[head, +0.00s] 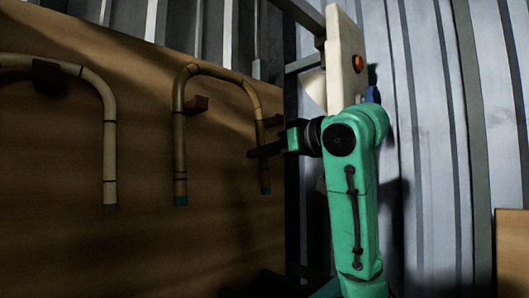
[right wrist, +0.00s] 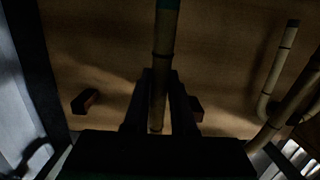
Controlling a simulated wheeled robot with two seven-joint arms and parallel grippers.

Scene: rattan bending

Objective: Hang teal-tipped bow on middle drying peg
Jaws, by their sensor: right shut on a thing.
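The teal-tipped bow (head: 219,71) is a rattan arch with its curve up and two legs down, each ending in teal. My right gripper (head: 268,150) is shut on its right leg, above the tip. The right wrist view shows that leg (right wrist: 160,50) between my fingers (right wrist: 158,100). The middle peg (head: 197,104), a reddish-brown block, shows inside the arch near the left leg, below the curve. I cannot tell whether the bow touches it; the curve does not rest on it. The peg also shows in the right wrist view (right wrist: 195,108). My left gripper is out of view.
A grey-tipped bow (head: 109,140) hangs on the left peg (head: 47,74) of the wooden board (head: 150,240). A right peg (head: 273,121) shows just beyond the held leg. A cream post with an orange button (head: 358,63) stands behind my right arm.

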